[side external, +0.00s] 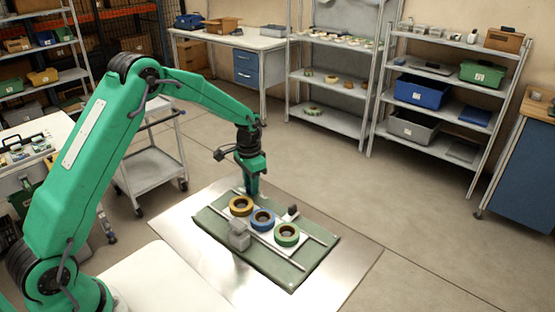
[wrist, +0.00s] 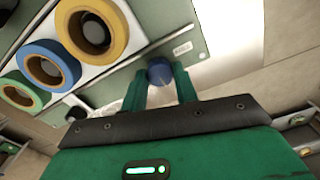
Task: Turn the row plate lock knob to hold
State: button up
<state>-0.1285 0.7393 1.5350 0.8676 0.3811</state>
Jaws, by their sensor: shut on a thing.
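My gripper (wrist: 161,82) is shut on a round dark blue knob (wrist: 160,70), with one green finger on each side of it. The knob sits at the edge of the green board (wrist: 208,22), beside the white row plate (wrist: 122,66). A small white label (wrist: 182,50) lies just right of the knob; its text is too small to read. In the side view my gripper (side external: 252,190) reaches down to the board's far left corner, and the knob is hidden there. Three tape reels stand in a row on the plate: yellow (side external: 241,205), blue (side external: 263,218) and green (side external: 287,235).
A grey block (side external: 239,237) stands at the near rail, and a small dark block (side external: 292,210) is on the far side. The board rests on a bare metal table top (side external: 345,262). A trolley (side external: 150,160) and shelves stand well behind.

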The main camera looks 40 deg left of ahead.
jog(key=o, duration=1)
jog(key=shift+r, duration=3.9)
jog(key=shift+r, duration=0.1)
